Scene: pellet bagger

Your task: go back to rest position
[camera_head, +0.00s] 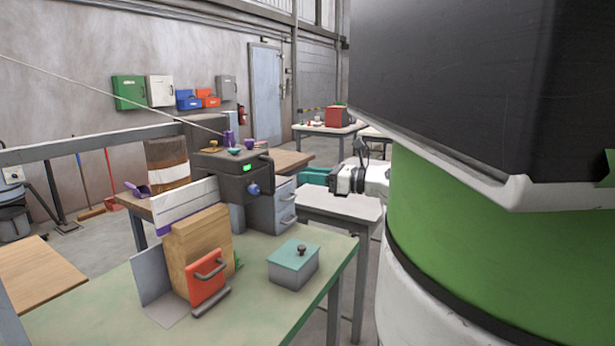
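A white and black part (352,180), which looks like the end of my arm, shows in the head view just left of my large green and white body. It appears over or in front of a small light grey table (340,206). It is small, and my gripper's fingers cannot be made out, so I cannot tell whether they are open or shut. I see nothing clearly held. The rest of the arm is hidden behind my body at the right.
A green-topped table (265,315) in front carries a wooden block with a red handled plate (207,280) and a teal-lidded grey box (293,264). Behind stands a dark machine (232,176) with a green display. Grey floor (95,243) shows at the left.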

